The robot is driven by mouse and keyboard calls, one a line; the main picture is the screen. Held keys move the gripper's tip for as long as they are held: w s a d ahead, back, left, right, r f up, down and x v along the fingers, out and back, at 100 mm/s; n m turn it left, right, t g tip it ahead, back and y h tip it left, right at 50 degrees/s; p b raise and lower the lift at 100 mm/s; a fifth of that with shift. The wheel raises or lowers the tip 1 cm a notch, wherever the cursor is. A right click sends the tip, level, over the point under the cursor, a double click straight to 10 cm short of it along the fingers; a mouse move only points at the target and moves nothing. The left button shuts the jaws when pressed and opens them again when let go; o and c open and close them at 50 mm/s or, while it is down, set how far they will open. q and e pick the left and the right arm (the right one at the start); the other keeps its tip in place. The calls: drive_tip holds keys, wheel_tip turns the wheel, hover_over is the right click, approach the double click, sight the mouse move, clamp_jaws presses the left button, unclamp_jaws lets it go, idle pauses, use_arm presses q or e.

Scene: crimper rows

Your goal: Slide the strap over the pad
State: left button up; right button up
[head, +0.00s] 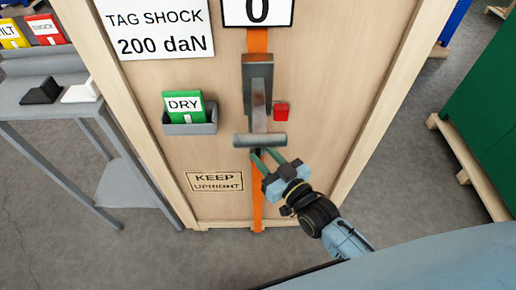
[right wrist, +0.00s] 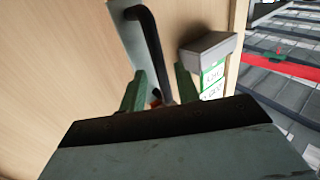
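An orange strap (head: 258,209) runs vertically down the front of a wooden crate. A grey metal tool (head: 258,78) with a crossbar (head: 246,141) at its lower end lies over the strap. A small red block (head: 281,111) sits beside the tool; I cannot tell whether it is the pad. My right gripper (head: 266,157) is just below the crossbar, its green fingers apart. In the right wrist view a black bent bar (right wrist: 151,45) reaches down between the fingers (right wrist: 160,92), with gaps beside it. My left gripper is out of view.
A grey holder (head: 191,128) with a green DRY card (head: 184,104) is fixed on the crate (head: 330,100) at left. A grey table (head: 50,104) stands at far left. A green container (head: 490,100) stands at right. Grey floor lies between.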

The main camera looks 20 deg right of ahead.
drive_tip(key=shift+x, duration=1.75)
clamp_jaws()
